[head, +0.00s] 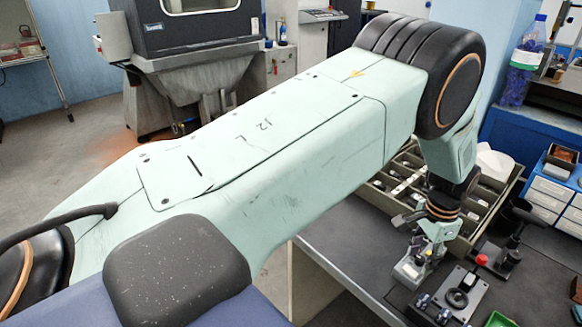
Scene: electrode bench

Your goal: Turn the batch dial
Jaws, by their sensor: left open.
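A round black dial (457,298) sits on a light grey panel (474,283) on the dark bench top, low at the right; I take it to be the batch dial. My left arm reaches across the picture from the left and bends down to the bench. My left gripper (421,254) is open, pointing down above and behind the dial, apart from it in the picture. Its fingertips overlap a small grey metal device (408,273), and I cannot tell whether they touch it. My right gripper is not in view.
A divided tray (385,202) of parts lies behind the gripper, partly hidden by my arm. A black stand (510,252) and a red knob (481,260) are close to the panel's right. A green tray (498,320) shows at the bottom edge. The bench's front left is bare.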

